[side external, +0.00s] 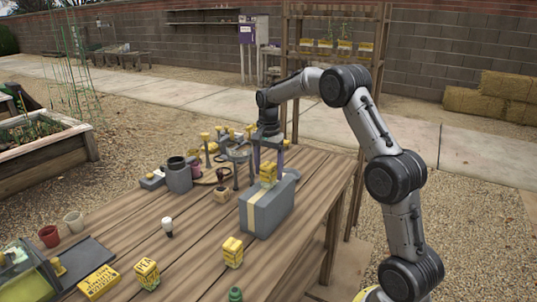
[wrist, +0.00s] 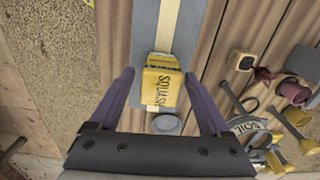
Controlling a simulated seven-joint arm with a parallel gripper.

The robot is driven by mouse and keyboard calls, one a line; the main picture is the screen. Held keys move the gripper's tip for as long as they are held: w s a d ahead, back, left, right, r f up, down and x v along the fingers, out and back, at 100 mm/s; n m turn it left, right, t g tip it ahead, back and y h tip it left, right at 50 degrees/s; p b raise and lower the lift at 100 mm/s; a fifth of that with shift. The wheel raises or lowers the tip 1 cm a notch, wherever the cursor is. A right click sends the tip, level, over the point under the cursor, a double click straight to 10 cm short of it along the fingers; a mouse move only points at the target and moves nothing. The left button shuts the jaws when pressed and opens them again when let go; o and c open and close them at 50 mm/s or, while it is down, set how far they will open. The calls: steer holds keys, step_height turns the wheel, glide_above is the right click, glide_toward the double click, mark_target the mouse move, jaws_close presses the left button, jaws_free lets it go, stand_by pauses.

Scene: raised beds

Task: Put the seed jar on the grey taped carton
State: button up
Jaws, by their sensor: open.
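The grey carton (side external: 277,207) stands on the wooden table with a pale tape strip down its side. In the wrist view the carton (wrist: 145,30) shows its tape running over the top. A yellow container lettered SQUASH (wrist: 163,84), perhaps the seed jar, rests on the carton top; it also shows in the side view (side external: 268,173). My gripper (side external: 268,165) is over the carton with its purple fingers down on either side of the container. In the wrist view my gripper (wrist: 160,76) is open, with gaps between the container and both fingers.
Behind and left of the carton stand a grey mug (side external: 178,175) and several yellow-handled tools. Yellow boxes (side external: 146,272) (side external: 232,252), a small white-topped item (side external: 167,228) and a green-topped item (side external: 235,294) stand toward the front. The table right of the carton is clear.

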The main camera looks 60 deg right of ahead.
step_height(320, 180, up, 11)
steer(key=shift+r, duration=0.1)
steer(key=s+a+r+n+t, duration=0.2)
steer(key=s+a+r+n, duration=0.1)
steer(key=s+a+n, duration=0.4)
steer(key=s+a+r+n+t, duration=0.1)
steer(key=s+a+r+n, duration=0.15)
steer(key=s+a, duration=0.5)
steer(key=s+a+f+n+t, duration=0.1)
steer(key=s+a+f+n, duration=0.2)
steer(key=s, duration=0.3)
steer(key=s+a+f+n+t, duration=0.1)
steer(key=s+a+f+n, duration=0.3)
steer(key=s, duration=0.3)
steer(key=shift+a+n+t, duration=0.3)
steer(key=shift+a+n, duration=0.15)
steer(key=shift+a, duration=0.35)
